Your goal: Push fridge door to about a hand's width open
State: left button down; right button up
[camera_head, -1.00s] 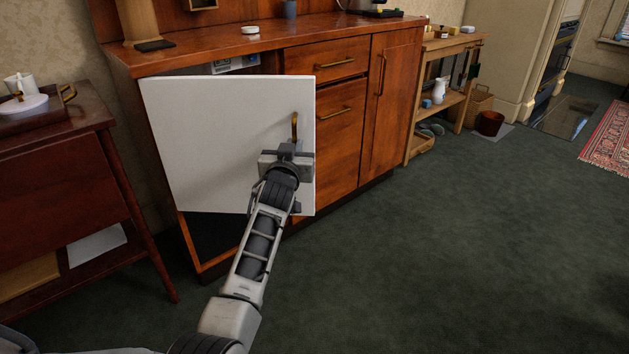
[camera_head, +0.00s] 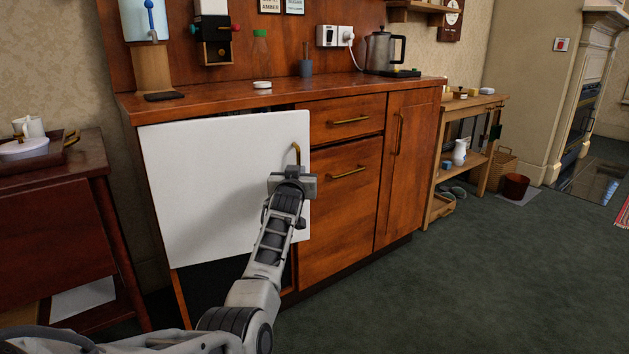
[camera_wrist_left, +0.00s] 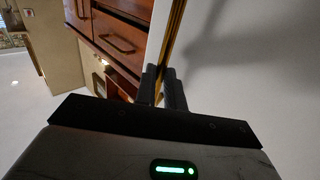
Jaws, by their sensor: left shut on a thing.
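The white fridge door (camera_head: 220,190) stands partly open at the left end of the wooden cabinet, in the head view. A dark gap shows below it, and a narrow one along its top. My left gripper (camera_head: 292,172) is at the door's right side, shut on the brass handle (camera_head: 297,153). In the left wrist view the gripper's dark fingers (camera_wrist_left: 162,85) close around the brass handle (camera_wrist_left: 172,35) beside the white door face (camera_wrist_left: 255,80). The fridge interior is mostly hidden behind the door. My right gripper is not in view.
The wooden cabinet (camera_head: 345,215) with drawers adjoins the door on the right. A dark side table (camera_head: 55,220) with a tray stands close on the left. A kettle (camera_head: 380,52) sits on the counter. The green carpet (camera_head: 440,290) is clear at the right.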

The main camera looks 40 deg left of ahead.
pick_arm(q)
jog(key=shift+w+d+r+h, duration=0.15)
jog(key=shift+w+d+h, duration=0.15)
jog(key=shift+w+d, duration=0.25)
jog(key=c, duration=1.6)
grip_release()
jog(key=shift+w, duration=0.1)
jog(key=shift+o, duration=0.5)
jog(key=shift+w+d, duration=0.1)
jog(key=shift+a, duration=0.25)
jog(key=shift+s, duration=0.2)
